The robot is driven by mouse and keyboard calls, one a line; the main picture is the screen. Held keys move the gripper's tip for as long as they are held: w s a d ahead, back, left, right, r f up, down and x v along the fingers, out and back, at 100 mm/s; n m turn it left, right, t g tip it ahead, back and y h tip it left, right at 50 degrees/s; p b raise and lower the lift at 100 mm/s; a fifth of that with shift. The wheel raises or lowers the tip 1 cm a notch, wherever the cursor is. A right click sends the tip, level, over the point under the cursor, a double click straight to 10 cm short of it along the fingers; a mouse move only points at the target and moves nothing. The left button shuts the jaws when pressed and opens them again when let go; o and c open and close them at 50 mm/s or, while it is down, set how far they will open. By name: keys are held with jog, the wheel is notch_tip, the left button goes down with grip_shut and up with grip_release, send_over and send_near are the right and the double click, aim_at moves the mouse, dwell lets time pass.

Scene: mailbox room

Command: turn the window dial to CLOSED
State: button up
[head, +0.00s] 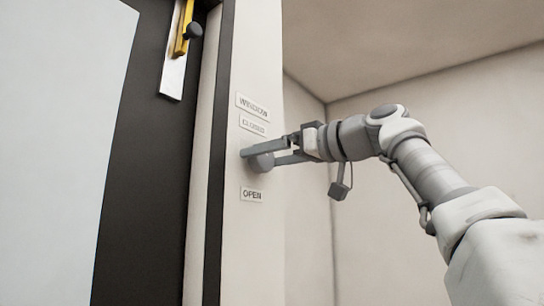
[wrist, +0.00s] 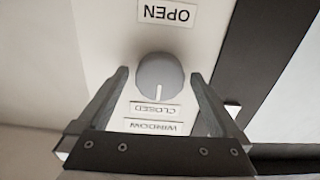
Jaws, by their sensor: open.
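The window dial (wrist: 160,72) is a round grey knob on a pale wall panel. In the wrist view, which is upside down, its white pointer mark faces the CLOSED label (wrist: 155,108). The OPEN label (wrist: 166,12) is on the opposite side of the dial. My gripper (wrist: 159,75) is open, with one finger on each side of the dial and a small gap showing on both sides. In the head view the dial (head: 262,163) is partly hidden by my gripper (head: 264,154).
A WINDOW label (head: 252,105) is above the CLOSED label (head: 253,125); the OPEN label (head: 251,194) is below the dial. A dark door frame (head: 140,200) with a yellow and white latch (head: 178,60) is at the left. The space right of the panel is bare wall.

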jog(key=shift+s+d, duration=0.1)
jog(key=b+v, duration=0.3)
jog(key=v, duration=1.4)
